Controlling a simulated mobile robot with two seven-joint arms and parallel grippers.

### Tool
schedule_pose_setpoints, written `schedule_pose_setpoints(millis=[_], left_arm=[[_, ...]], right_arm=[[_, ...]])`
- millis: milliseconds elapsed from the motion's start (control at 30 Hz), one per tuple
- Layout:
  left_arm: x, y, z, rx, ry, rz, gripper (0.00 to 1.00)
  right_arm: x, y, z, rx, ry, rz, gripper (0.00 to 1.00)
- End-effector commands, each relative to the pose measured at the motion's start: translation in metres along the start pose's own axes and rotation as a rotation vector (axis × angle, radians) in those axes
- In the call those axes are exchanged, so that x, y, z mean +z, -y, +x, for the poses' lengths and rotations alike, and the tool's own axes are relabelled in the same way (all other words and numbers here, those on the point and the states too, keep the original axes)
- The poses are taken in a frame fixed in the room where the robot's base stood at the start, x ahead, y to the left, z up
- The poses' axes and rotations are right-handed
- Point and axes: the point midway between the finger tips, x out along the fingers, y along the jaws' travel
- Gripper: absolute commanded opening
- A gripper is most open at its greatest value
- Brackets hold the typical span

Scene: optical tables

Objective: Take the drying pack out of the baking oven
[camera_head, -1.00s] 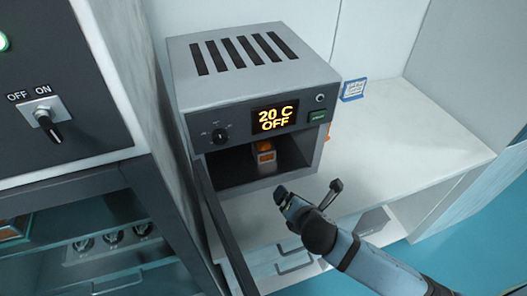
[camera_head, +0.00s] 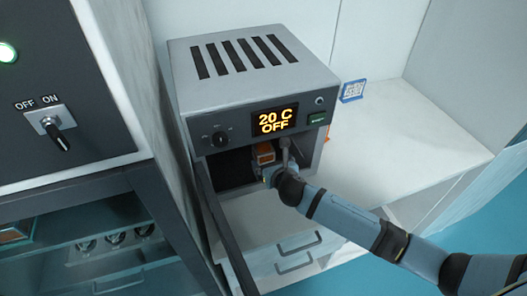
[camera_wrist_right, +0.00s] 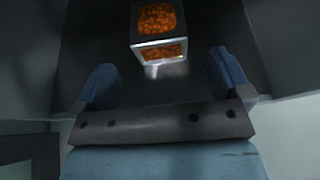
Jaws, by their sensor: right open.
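The baking oven (camera_head: 255,95) is a grey box with a slotted top, and its display reads 20 C OFF. Its door (camera_head: 225,235) stands open on the left. The drying pack (camera_head: 265,153), a small grey case with orange beads, is inside the chamber. It also shows in the right wrist view (camera_wrist_right: 158,52), ahead of the fingers. My right gripper (camera_head: 275,160) is at the oven mouth, partly hidden. In the right wrist view the right gripper (camera_wrist_right: 165,82) is open, a finger on each side, with the pack's near end just beyond the fingertips. My left gripper is not seen.
The white bench (camera_head: 400,130) to the right of the oven is mostly clear, with a small blue-edged label card (camera_head: 353,91) at its back. A dark cabinet with an OFF/ON switch (camera_head: 50,122) stands close on the left.

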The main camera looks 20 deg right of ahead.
Motion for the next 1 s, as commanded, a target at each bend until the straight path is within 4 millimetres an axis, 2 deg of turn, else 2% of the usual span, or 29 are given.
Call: schedule_pose_setpoints(millis=[133,433,733,767,900,1000], left_arm=[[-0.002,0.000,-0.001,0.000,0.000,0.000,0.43],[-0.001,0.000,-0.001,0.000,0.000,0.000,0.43],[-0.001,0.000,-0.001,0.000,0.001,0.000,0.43],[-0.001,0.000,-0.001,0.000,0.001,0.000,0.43],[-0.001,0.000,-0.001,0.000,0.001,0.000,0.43],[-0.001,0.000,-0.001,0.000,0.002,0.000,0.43]], right_arm=[[0.006,-0.001,0.010,0.000,0.001,0.002,0.96],[0.004,0.000,0.054,-0.001,-0.001,0.001,0.96],[0.003,0.000,0.059,0.001,-0.001,0.000,0.96],[0.003,0.000,0.059,0.001,-0.001,0.000,0.91],[0.003,0.000,0.059,0.000,-0.001,0.000,0.59],[0.003,0.000,0.059,0.000,-0.001,0.000,0.39]])
